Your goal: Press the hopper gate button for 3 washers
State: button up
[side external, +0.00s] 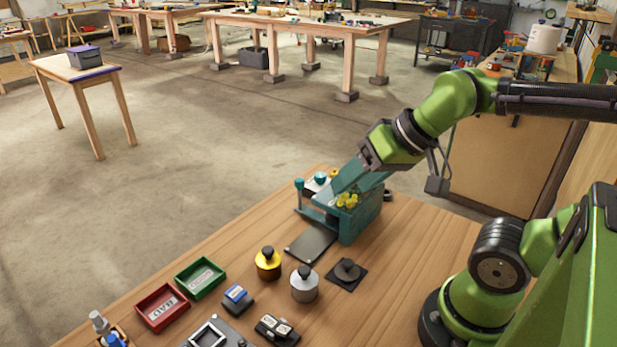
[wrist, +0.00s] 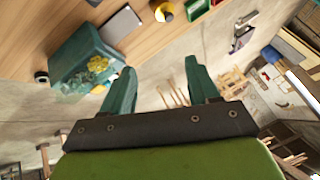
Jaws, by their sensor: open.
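The teal hopper (side external: 362,222) stands on the wooden bench with small yellow pieces (side external: 347,200) in it. It also shows at the upper left of the wrist view (wrist: 82,48). Behind it in the side view is a pale box with a round teal top (side external: 320,177), which looks like the button. Left of that stands a teal knob on a post (side external: 299,184). My gripper (wrist: 160,80) is open and empty, its teal fingers apart. In the side view the gripper is above the hopper and partly overlaps it; contact cannot be told. Individual washers are too small to make out.
A dark flat plate (side external: 311,242) lies before the hopper. Nearer are a yellow weight (side external: 268,264), a silver weight (side external: 304,285), a black knobbed piece (side external: 347,273), a green tray (side external: 201,278) and a red tray (side external: 162,307). The bench right of the hopper is mostly clear.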

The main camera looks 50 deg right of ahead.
dwell(0.5)
grip_shut()
dwell(1.5)
